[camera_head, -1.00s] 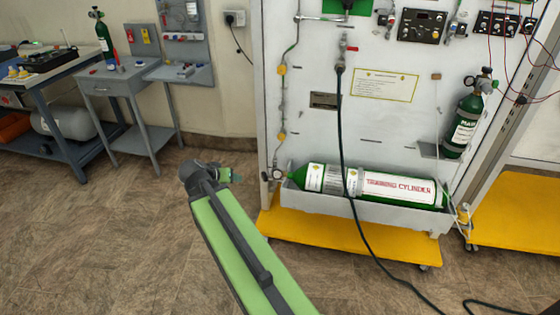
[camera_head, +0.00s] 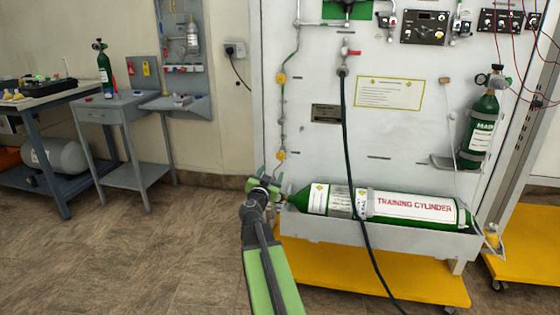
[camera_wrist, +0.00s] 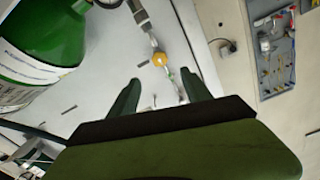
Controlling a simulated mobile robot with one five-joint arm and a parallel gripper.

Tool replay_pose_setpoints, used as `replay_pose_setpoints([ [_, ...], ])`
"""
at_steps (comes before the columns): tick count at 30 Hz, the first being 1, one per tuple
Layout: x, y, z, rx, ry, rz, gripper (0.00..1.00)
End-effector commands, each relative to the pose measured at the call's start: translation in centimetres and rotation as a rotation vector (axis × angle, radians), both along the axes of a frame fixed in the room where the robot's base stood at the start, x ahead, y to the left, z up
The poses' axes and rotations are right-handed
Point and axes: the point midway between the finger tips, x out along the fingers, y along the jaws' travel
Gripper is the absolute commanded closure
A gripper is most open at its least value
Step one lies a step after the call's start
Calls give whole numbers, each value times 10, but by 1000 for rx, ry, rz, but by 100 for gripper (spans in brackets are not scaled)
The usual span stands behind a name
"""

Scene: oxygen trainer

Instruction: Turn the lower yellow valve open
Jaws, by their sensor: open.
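The lower yellow valve (camera_head: 281,155) sits on the thin pipe at the left side of the white panel, just above the neck of the green training cylinder (camera_head: 330,199). In the wrist view a yellow valve (camera_wrist: 159,59), apparently the lower one, lies slightly beyond the fingertips, near the middle between them. The upper yellow valve (camera_head: 281,78) is higher on the same pipe. My gripper (camera_head: 270,175) is open and empty, below and a little left of the lower valve. In the wrist view my gripper's (camera_wrist: 160,80) two dark fingers are spread apart.
The training cylinder lies in a grey tray (camera_head: 370,235) above a yellow base (camera_head: 370,275). A dark hose (camera_head: 349,150) hangs down the panel's front. A grey workbench (camera_head: 120,110) stands at the left. The floor (camera_head: 130,235) left of the panel is clear.

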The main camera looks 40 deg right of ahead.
Motion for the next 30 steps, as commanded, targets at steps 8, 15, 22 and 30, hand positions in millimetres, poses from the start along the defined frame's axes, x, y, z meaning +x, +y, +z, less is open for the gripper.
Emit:
replay_pose_setpoints([
  [8,43,-64,0,1,1,0,43],
  [15,67,-104,0,1,0,1,43],
  [22,73,-116,0,1,0,1,43],
  [30,73,-115,0,0,0,2,50],
])
